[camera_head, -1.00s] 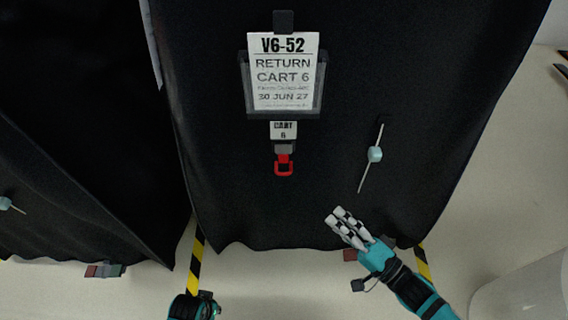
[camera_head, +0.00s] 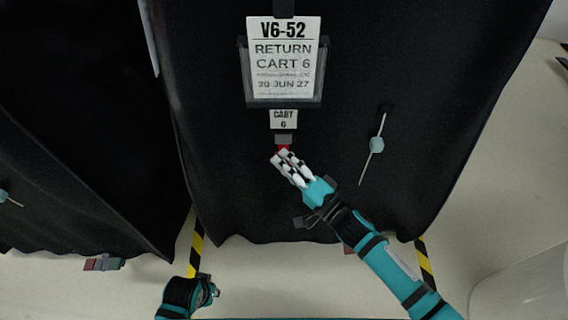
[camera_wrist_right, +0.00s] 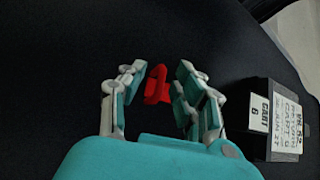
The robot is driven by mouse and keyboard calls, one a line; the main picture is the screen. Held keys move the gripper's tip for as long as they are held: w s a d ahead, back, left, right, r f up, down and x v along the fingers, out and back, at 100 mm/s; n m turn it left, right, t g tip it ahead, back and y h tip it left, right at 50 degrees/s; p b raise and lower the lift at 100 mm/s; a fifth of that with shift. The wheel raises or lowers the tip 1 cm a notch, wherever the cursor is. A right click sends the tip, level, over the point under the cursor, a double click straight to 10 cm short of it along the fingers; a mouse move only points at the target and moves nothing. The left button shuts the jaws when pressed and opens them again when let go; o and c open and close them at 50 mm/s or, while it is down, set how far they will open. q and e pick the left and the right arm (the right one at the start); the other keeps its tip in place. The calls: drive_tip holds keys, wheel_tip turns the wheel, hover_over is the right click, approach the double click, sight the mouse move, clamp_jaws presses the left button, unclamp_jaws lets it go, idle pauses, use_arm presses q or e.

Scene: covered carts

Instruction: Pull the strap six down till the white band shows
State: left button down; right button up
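The strap of cart 6 hangs below a small white "CART 6" tag (camera_head: 283,120) on the black cover. Its red loop (camera_head: 283,149) is mostly hidden behind my right gripper (camera_head: 283,160) in the head view. In the right wrist view, the red loop (camera_wrist_right: 157,85) lies between the spread fingers of my right gripper (camera_wrist_right: 157,90), with gaps on both sides. The gripper is open. No white band shows on the visible part of the strap. My left gripper (camera_head: 208,292) is low at the left, near the floor strip, its fingers too small to judge.
A "V6-52 RETURN CART 6" card (camera_head: 284,60) hangs above the tag. A rod with a pale blue grip (camera_head: 376,145) is to the right on the cover. Another black-covered cart (camera_head: 70,130) stands at left. Yellow-black floor strips (camera_head: 196,250) flank cart 6.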

drive_tip(key=shift+w+a, duration=0.1)
clamp_jaws()
idle(0.5)
